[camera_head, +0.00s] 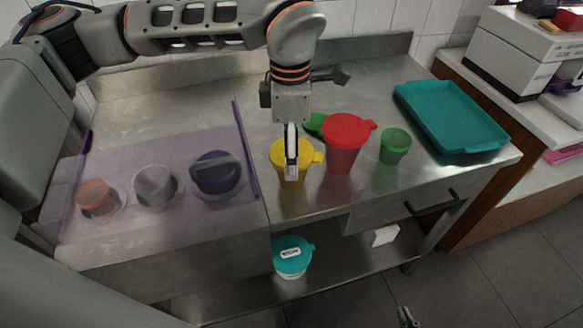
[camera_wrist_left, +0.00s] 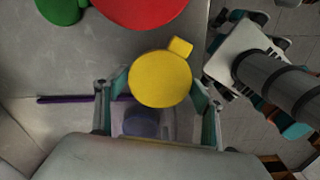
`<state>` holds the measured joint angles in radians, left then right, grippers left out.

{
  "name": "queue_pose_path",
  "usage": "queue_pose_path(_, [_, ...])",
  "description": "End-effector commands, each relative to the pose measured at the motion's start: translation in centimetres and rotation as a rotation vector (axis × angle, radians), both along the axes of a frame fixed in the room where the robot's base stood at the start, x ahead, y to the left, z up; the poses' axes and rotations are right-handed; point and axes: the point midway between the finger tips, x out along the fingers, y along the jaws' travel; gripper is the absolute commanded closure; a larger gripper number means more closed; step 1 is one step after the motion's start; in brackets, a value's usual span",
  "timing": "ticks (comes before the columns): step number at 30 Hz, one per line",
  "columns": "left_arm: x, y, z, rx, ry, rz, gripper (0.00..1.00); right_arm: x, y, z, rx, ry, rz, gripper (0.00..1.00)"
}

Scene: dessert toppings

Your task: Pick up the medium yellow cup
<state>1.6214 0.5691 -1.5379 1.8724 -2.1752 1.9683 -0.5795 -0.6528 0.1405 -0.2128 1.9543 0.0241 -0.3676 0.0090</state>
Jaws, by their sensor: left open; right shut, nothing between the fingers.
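The medium yellow cup (camera_head: 291,178), with a yellow lid and a side tab, stands upright on the steel table between the purple-edged panel and the red cup. My left gripper (camera_head: 291,158) points down over it, seen nearly edge-on in the head view. In the left wrist view, the round yellow lid (camera_wrist_left: 160,80) lies between the open fingers of my left gripper (camera_wrist_left: 158,108), toward their tips. Whether the fingers touch the cup cannot be told. My right gripper (camera_head: 407,317) is shut and empty, low at the bottom edge of the head view, away from the table.
A larger red cup (camera_head: 342,155) stands close right of the yellow one, with a green cup (camera_head: 395,146) and a green lid (camera_head: 315,123) nearby. A teal tray (camera_head: 488,142) lies right. Several containers stand left, behind the see-through purple-edged panel (camera_head: 240,140).

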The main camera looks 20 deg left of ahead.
Motion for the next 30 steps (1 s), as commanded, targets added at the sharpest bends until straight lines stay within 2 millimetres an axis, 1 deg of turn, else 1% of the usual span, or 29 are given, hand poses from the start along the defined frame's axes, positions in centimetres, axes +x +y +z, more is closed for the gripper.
queue_pose_path(4, [-0.1,0.0,-1.4,0.000,0.002,-0.001,0.32,0.2,0.0,0.4,0.001,-0.007,-0.001,1.00])
queue_pose_path(9, [-0.1,0.0,-4.1,0.000,0.004,0.000,0.32,0.6,0.0,0.9,0.002,-0.016,-0.001,1.00])
queue_pose_path(12, [0.0,0.0,-5.3,0.000,0.001,0.001,0.32,0.7,0.0,1.0,0.003,-0.019,-0.001,1.00])
queue_pose_path(16, [0.0,0.0,-6.0,-0.001,0.000,0.000,0.32,0.7,0.0,1.0,0.003,-0.019,-0.001,1.00])
queue_pose_path(22, [0.0,0.0,-6.0,-0.001,-0.001,0.000,0.32,0.6,0.0,0.8,0.002,-0.015,-0.001,1.00])
queue_pose_path(23, [0.0,0.0,-6.0,-0.001,-0.001,0.000,0.34,0.6,0.0,0.7,0.002,-0.014,-0.001,1.00])
queue_pose_path(24, [0.0,0.0,-6.0,-0.001,-0.001,0.000,0.45,0.5,0.0,0.7,0.002,-0.013,0.000,1.00])
queue_pose_path(26, [0.0,0.0,-6.0,-0.001,-0.001,0.000,0.60,0.5,0.0,0.6,0.001,-0.011,-0.001,1.00])
queue_pose_path(28, [0.0,0.0,-6.0,-0.001,-0.001,0.000,0.65,0.4,0.0,0.5,0.001,-0.010,-0.001,1.00])
queue_pose_path(30, [0.0,0.0,-6.0,-0.001,-0.001,0.000,0.65,0.4,0.0,0.5,0.000,-0.009,-0.001,1.00])
